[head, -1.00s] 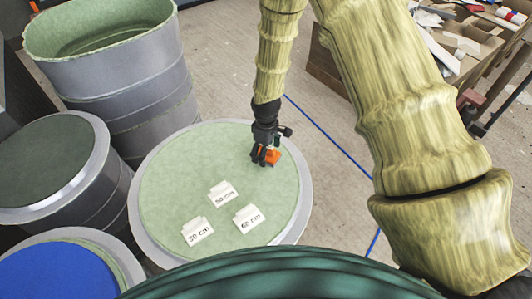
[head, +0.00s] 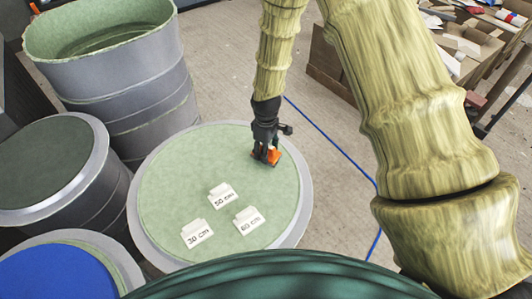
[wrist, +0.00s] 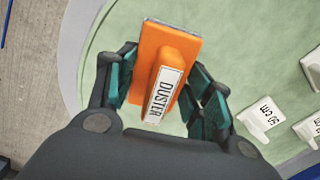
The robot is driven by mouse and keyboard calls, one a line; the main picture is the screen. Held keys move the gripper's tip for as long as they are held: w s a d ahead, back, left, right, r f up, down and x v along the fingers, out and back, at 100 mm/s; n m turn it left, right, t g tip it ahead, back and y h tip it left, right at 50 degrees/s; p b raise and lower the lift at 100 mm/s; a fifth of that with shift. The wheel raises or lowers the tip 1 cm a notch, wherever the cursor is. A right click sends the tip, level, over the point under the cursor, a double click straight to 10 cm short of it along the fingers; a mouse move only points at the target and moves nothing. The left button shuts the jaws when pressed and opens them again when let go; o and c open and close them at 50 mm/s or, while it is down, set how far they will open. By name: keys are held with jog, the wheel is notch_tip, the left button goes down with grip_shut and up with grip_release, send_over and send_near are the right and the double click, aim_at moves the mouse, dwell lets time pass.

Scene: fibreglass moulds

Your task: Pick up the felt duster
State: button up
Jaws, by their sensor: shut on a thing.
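The felt duster (wrist: 168,62) is an orange block with a raised grip and a white label reading DUSTER. In the wrist view it sits between the two teal-padded fingers of my gripper (wrist: 160,88), which is shut on it. In the head view the duster (head: 273,157) shows as a small orange patch at my gripper (head: 265,158), over the right part of the round pale green mould top. My fingers hide part of it there. I cannot tell whether it touches the surface or is slightly above it.
White label cards reading 50 cm (head: 222,196), 30 cm (head: 197,234) and 60 cm (head: 249,221) stand on the green top (head: 165,190). A tall open mould (head: 130,95) stands behind left. A cluttered table (head: 470,40) is at the far right.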

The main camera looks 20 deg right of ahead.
jog(key=shift+r+b, duration=0.35)
jog(key=shift+r, duration=0.6)
jog(key=s+a+b, duration=0.1)
jog(key=s, duration=0.4)
jog(key=s+a+r+b, duration=0.1)
jog(key=s, duration=0.4)
jog(key=s+a+b, duration=0.1)
jog(key=s+b, duration=0.1)
jog(key=s, duration=0.3)
jog(key=shift+s+a+r, duration=0.15)
jog(key=shift+s+r, duration=0.2)
jog(key=shift+r, duration=0.05)
jog(key=o, duration=0.5)
jog(key=shift+c, duration=1.3)
jog(key=shift+s, duration=0.1)
